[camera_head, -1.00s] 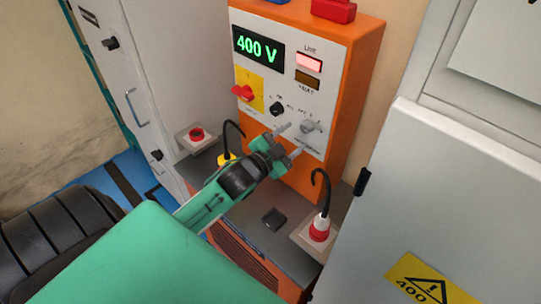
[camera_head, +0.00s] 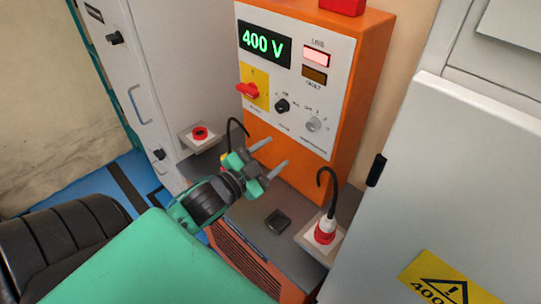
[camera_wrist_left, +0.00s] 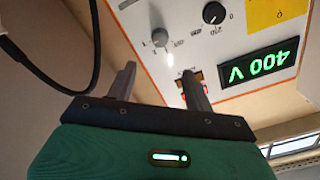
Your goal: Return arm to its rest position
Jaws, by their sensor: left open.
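My left gripper (camera_head: 270,158) is in front of the lower part of the orange control box, with its two fingers apart and nothing between them. In the left wrist view the open fingers (camera_wrist_left: 157,85) point towards the white panel, which appears upside down. The white control panel (camera_head: 293,85) has a lit green 400 V display (camera_head: 264,44), a red rotary switch (camera_head: 247,90), a black knob (camera_head: 283,106) and a grey knob (camera_head: 314,124). The gripper appears apart from the knobs. My right gripper is not in view.
A red and white plug (camera_head: 325,231) with a black cable stands right of my left gripper. A red socket (camera_head: 200,133) is at left. A grey cabinet door (camera_head: 440,180) stands at right, and a light cabinet (camera_head: 145,80) at left.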

